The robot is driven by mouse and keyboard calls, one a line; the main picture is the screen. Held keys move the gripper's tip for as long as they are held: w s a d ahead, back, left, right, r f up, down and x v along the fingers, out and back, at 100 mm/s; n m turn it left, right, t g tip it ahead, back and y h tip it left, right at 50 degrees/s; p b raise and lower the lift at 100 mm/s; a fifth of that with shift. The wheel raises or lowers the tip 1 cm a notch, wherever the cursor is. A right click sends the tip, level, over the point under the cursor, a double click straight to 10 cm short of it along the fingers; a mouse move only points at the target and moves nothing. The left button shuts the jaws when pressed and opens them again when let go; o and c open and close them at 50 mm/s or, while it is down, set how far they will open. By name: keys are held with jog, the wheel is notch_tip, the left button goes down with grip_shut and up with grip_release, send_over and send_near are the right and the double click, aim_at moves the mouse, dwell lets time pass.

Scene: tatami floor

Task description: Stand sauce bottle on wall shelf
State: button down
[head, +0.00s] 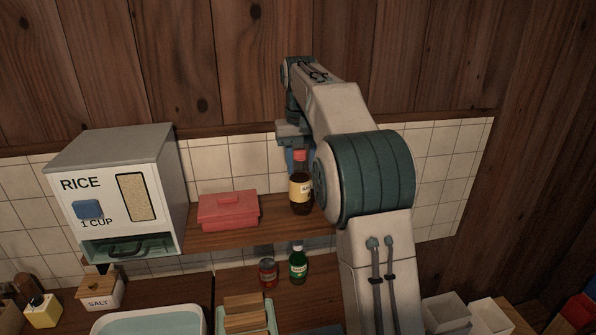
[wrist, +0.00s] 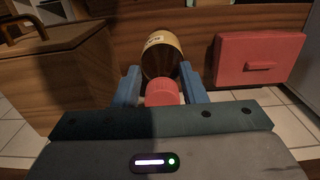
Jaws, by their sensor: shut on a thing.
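The sauce bottle (head: 300,195) is dark brown with a red cap and a cream label. It is upright over the wooden wall shelf (head: 255,236), to the right of a red box. I cannot tell whether its base touches the shelf. My gripper (head: 299,158) is above it, shut around its upper part; my arm hides some of its right side. In the wrist view the red cap of the sauce bottle (wrist: 162,92) is between my blue fingers, with the label and body beyond.
A red lidded box (head: 228,210) stands on the shelf, and it also shows in the wrist view (wrist: 285,62). A rice dispenser (head: 112,180) is at the left. Shelf space between box and bottle is clear.

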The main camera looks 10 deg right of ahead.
aim_at(298, 177)
jog(key=shift+w+a+f, duration=0.15)
jog(key=shift+w+f, duration=0.5)
jog(key=shift+w, duration=0.35)
jog(key=shift+f+p, duration=0.55)
jog(key=shift+f, duration=1.35)
jog(key=c, duration=0.9)
grip_release()
jog(key=shift+f, duration=0.15)
notch_tip(298, 177, up, 12)
jog(key=shift+f, duration=0.1)
jog(key=shift+r, duration=0.2)
